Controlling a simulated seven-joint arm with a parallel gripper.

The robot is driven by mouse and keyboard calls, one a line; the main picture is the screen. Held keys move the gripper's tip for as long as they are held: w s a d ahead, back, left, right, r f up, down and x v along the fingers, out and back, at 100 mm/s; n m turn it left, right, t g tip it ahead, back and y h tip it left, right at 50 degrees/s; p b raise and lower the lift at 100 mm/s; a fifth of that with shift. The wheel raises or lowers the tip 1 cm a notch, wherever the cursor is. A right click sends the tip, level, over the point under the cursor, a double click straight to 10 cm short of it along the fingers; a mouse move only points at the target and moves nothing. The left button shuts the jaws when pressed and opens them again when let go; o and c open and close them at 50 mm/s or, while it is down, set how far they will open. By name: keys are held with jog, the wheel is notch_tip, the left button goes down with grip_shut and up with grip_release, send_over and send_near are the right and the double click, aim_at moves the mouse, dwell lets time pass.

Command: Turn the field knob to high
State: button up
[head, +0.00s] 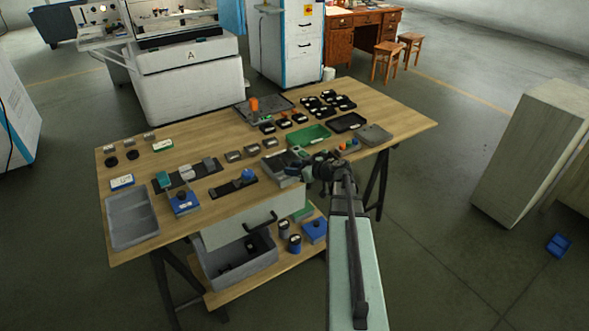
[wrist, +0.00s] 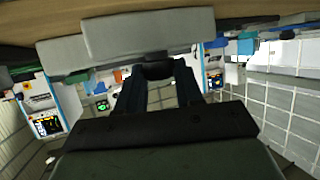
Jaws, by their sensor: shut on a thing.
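My gripper (head: 318,170) is at the front edge of the table, right beside a grey box-shaped unit (head: 284,167). In the wrist view the two dark fingers of my gripper (wrist: 158,75) are shut on a small dark knob (wrist: 158,69), just below a grey body (wrist: 140,34). I take this knob to be the field knob, but no label or mark can be read. Its setting cannot be told. In the head view my gripper and arm hide the knob.
The wooden table (head: 222,138) holds many small parts, with a green tray (head: 308,135) and a dark tray (head: 347,122) behind my gripper. A grey tray (head: 131,218) is at the left end.

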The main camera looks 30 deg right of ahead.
jog(key=shift+s+a, duration=0.1)
jog(key=m+h, duration=0.2)
jog(key=h, duration=0.1)
jog(key=shift+s+a+m+t, duration=0.1)
jog(key=shift+a+m+t, duration=0.15)
jog(key=shift+m+t, duration=0.15)
jog(key=shift+a+m+h, duration=0.1)
jog(key=shift+m+h, duration=1.5)
jog(key=shift+h, duration=0.4)
jog(key=shift+m+g+h, duration=0.3)
jog(key=shift+m+h, duration=0.5)
jog(key=shift+h, duration=0.1)
jog(key=o, duration=1)
jog(key=shift+o, duration=0.2)
notch_tip(320, 180, up, 10)
